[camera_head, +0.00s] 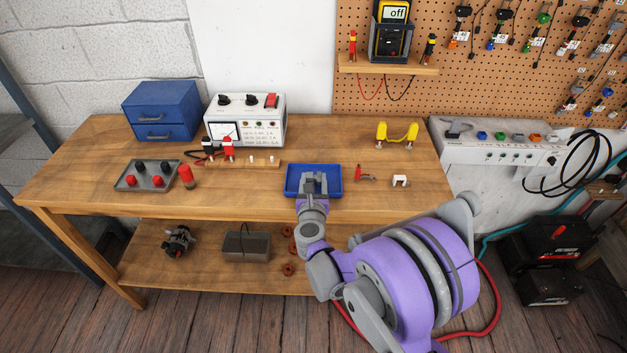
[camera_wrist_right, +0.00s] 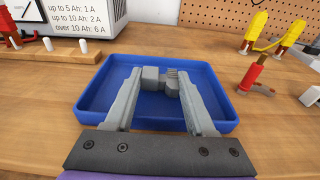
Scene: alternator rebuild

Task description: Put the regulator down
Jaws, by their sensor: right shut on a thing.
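My right gripper (camera_head: 315,182) is over the blue tray (camera_head: 291,192) on the wooden workbench, reaching in from the front. In the right wrist view its fingers (camera_wrist_right: 168,82) are shut on a small grey piece, which I take to be the regulator (camera_wrist_right: 172,78). Most of the regulator is hidden between the finger pads. It is inside the outline of the blue tray (camera_wrist_right: 95,108); I cannot tell whether it touches the tray floor. The rest of the tray looks empty. My left gripper is not in view.
A grey tray (camera_head: 147,184) with red and black parts is at left.

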